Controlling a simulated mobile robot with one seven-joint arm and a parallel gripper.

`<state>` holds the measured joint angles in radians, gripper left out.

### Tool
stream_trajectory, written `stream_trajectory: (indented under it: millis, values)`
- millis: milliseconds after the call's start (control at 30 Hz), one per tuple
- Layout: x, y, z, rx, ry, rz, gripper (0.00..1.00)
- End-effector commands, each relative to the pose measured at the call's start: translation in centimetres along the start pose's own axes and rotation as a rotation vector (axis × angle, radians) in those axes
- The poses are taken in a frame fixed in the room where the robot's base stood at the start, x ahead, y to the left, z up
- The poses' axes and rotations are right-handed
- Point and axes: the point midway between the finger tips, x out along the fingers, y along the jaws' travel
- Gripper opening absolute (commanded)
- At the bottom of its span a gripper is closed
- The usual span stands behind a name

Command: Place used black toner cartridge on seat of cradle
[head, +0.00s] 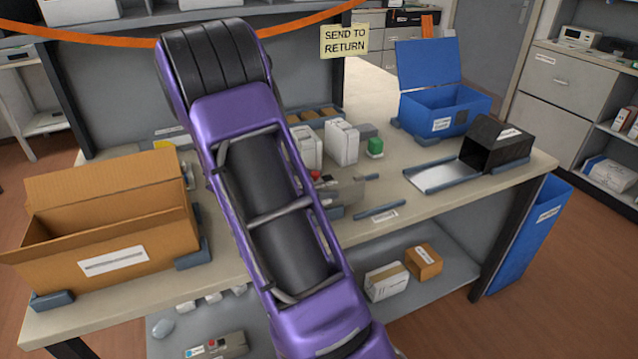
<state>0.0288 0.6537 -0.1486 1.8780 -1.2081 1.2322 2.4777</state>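My purple arm crosses the middle of the head view and hides part of the worktable. My gripper does not show. No used black toner cartridge can be made out with certainty. A grey piece with a red spot (346,190) shows just right of my arm on the table, partly hidden; I cannot tell whether it is the cradle. A black open-ended box with a white label (509,138) stands at the table's right end, with a pale flat plate (440,176) in front of its opening.
An open cardboard box (120,265) is at the table's left and an open blue bin (445,112) at the back right. Grey-blue rails (380,210) lie near the front edge. A lower shelf (450,255) holds small boxes.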

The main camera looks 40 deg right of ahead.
Motion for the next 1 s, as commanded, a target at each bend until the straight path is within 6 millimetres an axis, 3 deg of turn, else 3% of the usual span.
stream_trajectory:
  millis: [333, 800, 1000]
  values:
    - [-0.6, -0.1, -0.4, 0.0, 0.0, -0.002, 1.0]
    - [-9.9, -0.1, -0.3, 0.001, -0.001, -0.005, 1.0]
    - [-11.9, 0.0, -0.4, 0.001, 0.0, -0.001, 1.0]
